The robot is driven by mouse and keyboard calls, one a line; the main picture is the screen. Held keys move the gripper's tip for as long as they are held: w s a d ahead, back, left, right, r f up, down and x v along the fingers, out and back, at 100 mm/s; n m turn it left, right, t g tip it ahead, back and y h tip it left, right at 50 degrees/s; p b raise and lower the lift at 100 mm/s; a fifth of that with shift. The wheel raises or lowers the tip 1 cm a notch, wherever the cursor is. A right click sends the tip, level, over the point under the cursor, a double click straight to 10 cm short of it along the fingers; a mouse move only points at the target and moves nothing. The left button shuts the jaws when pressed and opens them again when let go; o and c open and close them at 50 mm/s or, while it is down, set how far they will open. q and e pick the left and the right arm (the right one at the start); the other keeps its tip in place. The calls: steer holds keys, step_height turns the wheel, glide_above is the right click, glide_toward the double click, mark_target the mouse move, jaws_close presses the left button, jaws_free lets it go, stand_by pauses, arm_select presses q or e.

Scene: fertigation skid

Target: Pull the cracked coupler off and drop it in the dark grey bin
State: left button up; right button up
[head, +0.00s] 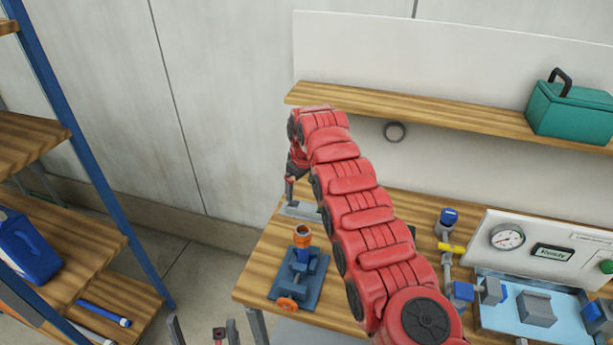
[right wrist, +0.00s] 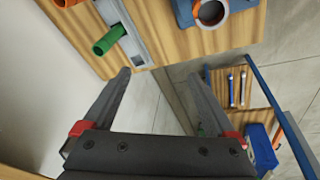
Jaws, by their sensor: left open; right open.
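An orange coupler (head: 302,237) stands upright in a blue vise (head: 300,275) on the wooden bench; I cannot make out a crack. Its open ring shows at the top of the right wrist view (right wrist: 211,12). My right gripper (right wrist: 158,75) is open and empty, pointing past the bench edge. In the head view the right gripper (head: 290,188) is partly hidden by my arm, behind the vise. My left gripper (head: 204,330) is open and empty at the bottom edge, in front of the bench. I cannot make out a dark grey bin.
A grey tray (right wrist: 141,52) with a green piece (right wrist: 109,41) lies by the bench edge. A gauge panel (head: 525,240) and pipework stand at the right. A teal case (head: 570,108) sits on the wall shelf. A blue-framed rack (head: 90,150) with a blue jug stands left.

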steer(key=s+r+g, duration=0.3)
steer(key=s+r, duration=0.3)
steer(key=s, duration=0.2)
steer(key=n+b, duration=0.1)
steer(key=b, duration=0.4)
glide_above(304, 230)
steer(key=shift+h, duration=0.4)
step_height(304, 230, down, 6)
steer(key=shift+s+a+r, duration=0.1)
steer(key=shift+a, duration=0.05)
steer(key=shift+f, duration=0.25)
steer(key=f+p, duration=0.4)
steer(key=f, duration=0.5)
steer(key=shift+d+f, duration=0.2)
steer(key=shift+f, duration=0.65)
jaws_close()
